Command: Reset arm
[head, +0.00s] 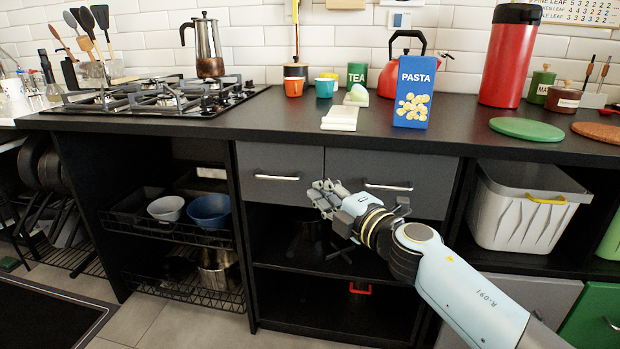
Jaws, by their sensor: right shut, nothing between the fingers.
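My right gripper (325,193) is in front of the grey drawers below the counter, near the gap between two drawer fronts. Its fingers are together with nothing seen between them. The right arm comes in from the lower right. My left gripper is not in the head view. The gas hob (160,97) is on the counter at the left, with a moka pot (208,48) on it.
The black counter (450,140) holds a blue pasta box (414,92), a red kettle (394,75), a red canister (508,60) and small cups. Left drawer (278,175) and right drawer look shut. A white bin (525,212) stands on the right shelf.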

